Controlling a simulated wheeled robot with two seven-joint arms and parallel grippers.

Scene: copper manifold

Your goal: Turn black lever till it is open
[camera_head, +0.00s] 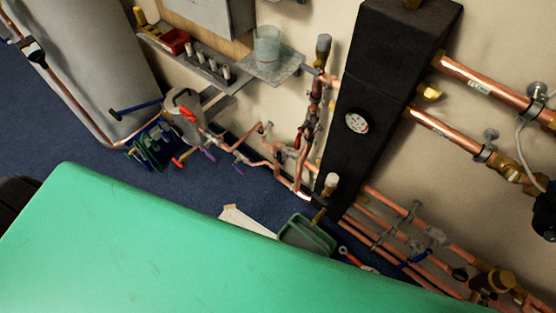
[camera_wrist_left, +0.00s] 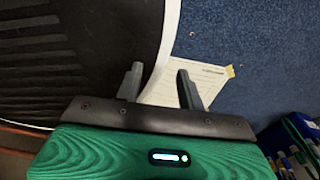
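I cannot tell for certain which part is the black lever. A dark valve-like part (camera_head: 34,50) sits on the copper pipe at the upper left, in front of the grey cylinder. A black round part (camera_head: 545,212) is cut off at the right edge, and a small dark knob (camera_head: 460,274) sits on the lower right pipes. In the left wrist view my left gripper (camera_wrist_left: 160,86) is open, its two fingers apart with nothing between them. It points over the floor, away from any lever seen there. Neither gripper shows in the head view.
A black insulated block (camera_head: 385,80) with a gauge (camera_head: 356,122) stands on the wall among copper pipes (camera_head: 480,82). A shelf (camera_head: 270,70) holds a beaker (camera_head: 267,45). A green-grey bin (camera_head: 306,238) and paper (camera_head: 245,220) lie on blue floor. A green surface covers the lower left.

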